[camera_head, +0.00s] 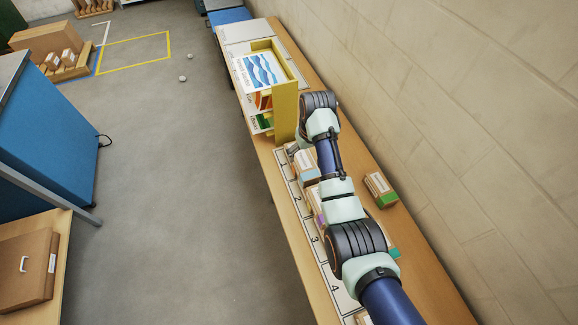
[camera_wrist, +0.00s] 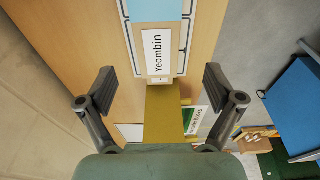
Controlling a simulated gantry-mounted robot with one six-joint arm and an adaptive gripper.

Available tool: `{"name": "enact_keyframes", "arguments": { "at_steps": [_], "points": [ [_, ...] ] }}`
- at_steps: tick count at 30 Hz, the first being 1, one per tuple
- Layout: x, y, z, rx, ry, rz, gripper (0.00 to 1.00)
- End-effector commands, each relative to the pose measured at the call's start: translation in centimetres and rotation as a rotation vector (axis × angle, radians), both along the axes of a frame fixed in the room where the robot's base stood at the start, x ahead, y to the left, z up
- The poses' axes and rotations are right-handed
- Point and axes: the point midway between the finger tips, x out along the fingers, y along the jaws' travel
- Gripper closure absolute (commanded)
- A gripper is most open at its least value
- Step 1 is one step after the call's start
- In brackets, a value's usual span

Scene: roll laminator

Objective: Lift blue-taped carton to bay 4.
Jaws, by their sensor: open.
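The carton with a pale blue band (camera_head: 306,168) stands on the numbered strip near bay 1 in the head view, just in front of the yellow rack. Bay 4 (camera_head: 335,289) is the marked space nearer the camera, partly hidden by my arm. My gripper (camera_wrist: 159,82) is open, its two fingers wide apart with nothing held between them. In the head view my gripper is mostly hidden behind my wrist.
A yellow rack (camera_head: 287,110) with printed sheets stands close behind the gripper. A green-banded carton (camera_head: 381,190) sits to the right by the wall. A purple-marked carton (camera_head: 318,207) is partly covered by my arm. A blue machine (camera_head: 50,140) stands across the clear floor.

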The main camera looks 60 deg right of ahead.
Motion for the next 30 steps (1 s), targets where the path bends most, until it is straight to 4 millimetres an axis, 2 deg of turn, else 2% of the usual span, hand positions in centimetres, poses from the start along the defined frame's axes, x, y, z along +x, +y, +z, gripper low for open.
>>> {"name": "enact_keyframes", "arguments": {
  "at_steps": [6,11,18,26,27,30],
  "points": [
    [0.2,-0.2,-2.5,0.003,0.003,0.002,0.08],
    [0.2,-0.3,-3.3,0.002,0.001,0.003,0.08],
    [0.6,-0.6,-7.3,0.002,0.001,0.003,0.08],
    [0.7,-0.7,-7.7,0.000,0.000,0.004,0.08],
    [0.7,-0.7,-7.7,0.000,0.000,0.004,0.10],
    [0.6,-0.7,-7.7,0.000,0.000,0.004,0.27]
  ]
}}
